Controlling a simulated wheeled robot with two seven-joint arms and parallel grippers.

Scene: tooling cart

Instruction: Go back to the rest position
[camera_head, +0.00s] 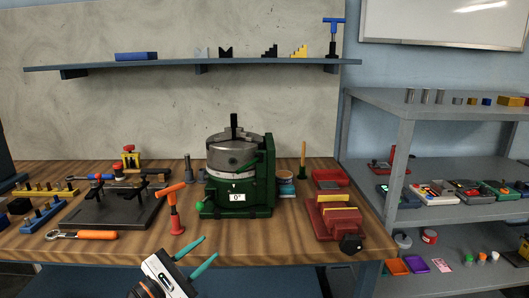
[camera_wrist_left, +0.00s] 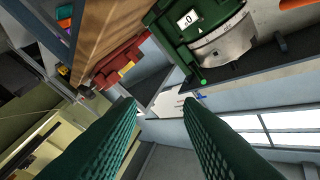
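My left gripper (camera_head: 197,258) shows at the bottom of the head view, in front of the workbench's front edge. Its two green fingers stand apart with nothing between them. In the left wrist view the same gripper (camera_wrist_left: 160,108) is open, its textured green fingers spread over an empty gap. A dark green rotary chuck fixture (camera_head: 237,180) stands on the bench beyond it; the fixture also shows at the top of the left wrist view (camera_wrist_left: 187,35). My right gripper is in neither view.
The wooden workbench (camera_head: 285,240) holds an orange-handled T-tool (camera_head: 172,205), a black plate fixture (camera_head: 105,208), an orange-handled wrench (camera_head: 85,235) and a red vise (camera_head: 333,218). A grey shelf rack (camera_head: 440,120) stands right. A wall shelf (camera_head: 180,66) hangs above.

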